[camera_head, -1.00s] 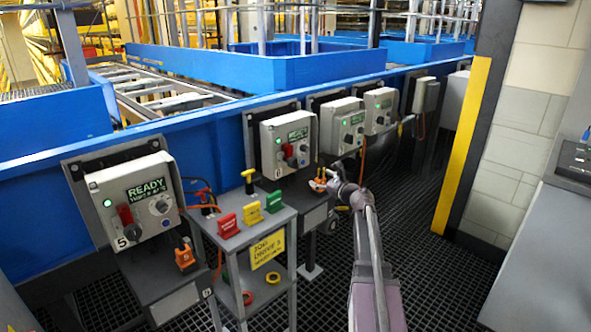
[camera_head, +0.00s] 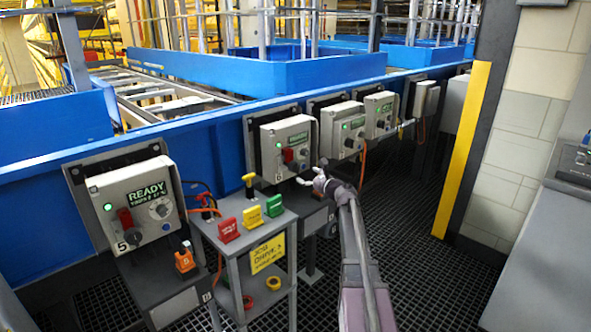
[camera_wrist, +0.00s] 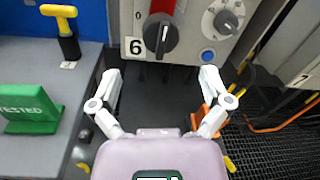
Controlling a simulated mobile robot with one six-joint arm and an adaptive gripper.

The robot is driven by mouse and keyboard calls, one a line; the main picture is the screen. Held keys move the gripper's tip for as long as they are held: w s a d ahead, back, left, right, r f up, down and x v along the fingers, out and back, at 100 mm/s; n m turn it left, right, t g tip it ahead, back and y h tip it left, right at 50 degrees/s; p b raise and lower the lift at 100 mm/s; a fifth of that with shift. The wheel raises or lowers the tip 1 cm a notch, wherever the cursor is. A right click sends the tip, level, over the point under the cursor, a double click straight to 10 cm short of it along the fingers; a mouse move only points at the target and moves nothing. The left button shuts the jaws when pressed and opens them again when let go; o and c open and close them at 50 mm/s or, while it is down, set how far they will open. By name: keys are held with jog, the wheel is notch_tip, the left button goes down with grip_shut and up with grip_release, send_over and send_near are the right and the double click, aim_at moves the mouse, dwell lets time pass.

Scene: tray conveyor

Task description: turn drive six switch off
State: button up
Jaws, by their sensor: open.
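The drive six box (camera_head: 288,132) is a pale grey control box with a green light and a lit display, mounted on the blue conveyor side. Its switch (camera_wrist: 161,36) is a black rotary knob on a red plate, beside the "6" label, at the top of the wrist view. The switch also shows in the head view (camera_head: 288,156). My gripper (camera_wrist: 160,78) is open and empty, with its two fingers spread below the box's lower edge. The fingers appear apart from the knob. In the head view my gripper (camera_head: 313,178) is just below and right of the box.
A small grey stand (camera_head: 236,240) with red, yellow and green tags is left of the drive six box. The drive five box (camera_head: 134,202) is further left. An orange object (camera_wrist: 204,118) is partly hidden behind my right finger. More boxes line the conveyor at right.

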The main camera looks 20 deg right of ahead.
aim_at(298, 170)
jog(key=shift+x, duration=3.55)
jog(key=c, duration=1.2)
